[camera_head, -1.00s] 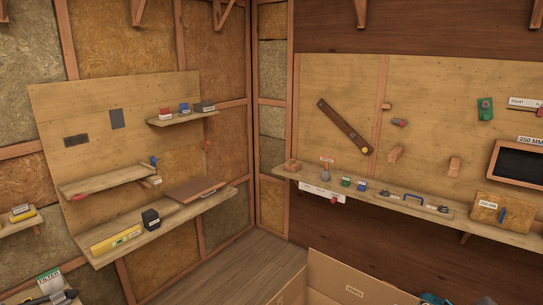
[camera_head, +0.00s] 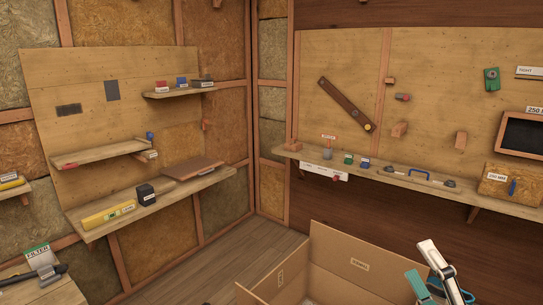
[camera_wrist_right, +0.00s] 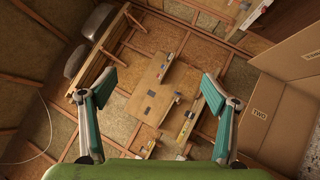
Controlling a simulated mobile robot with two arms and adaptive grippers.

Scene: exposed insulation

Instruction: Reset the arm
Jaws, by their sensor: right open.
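My right gripper (camera_head: 432,272) shows at the lower right of the head view, in front of the right side of the open cardboard box. In the right wrist view my right gripper (camera_wrist_right: 158,85) has its two teal-padded fingers spread wide, with nothing between them. The wrist view looks past the fingers towards the insulated wall and its board with shelves. My left gripper is not in view.
The open cardboard box (camera_head: 330,240) stands at the bottom middle; its flap also shows in the wrist view (camera_wrist_right: 258,112). A long shelf (camera_head: 400,181) with small tools runs along the right wall. Another shelf (camera_head: 170,205) holds a yellow level (camera_head: 108,214). Floor shows in the corner.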

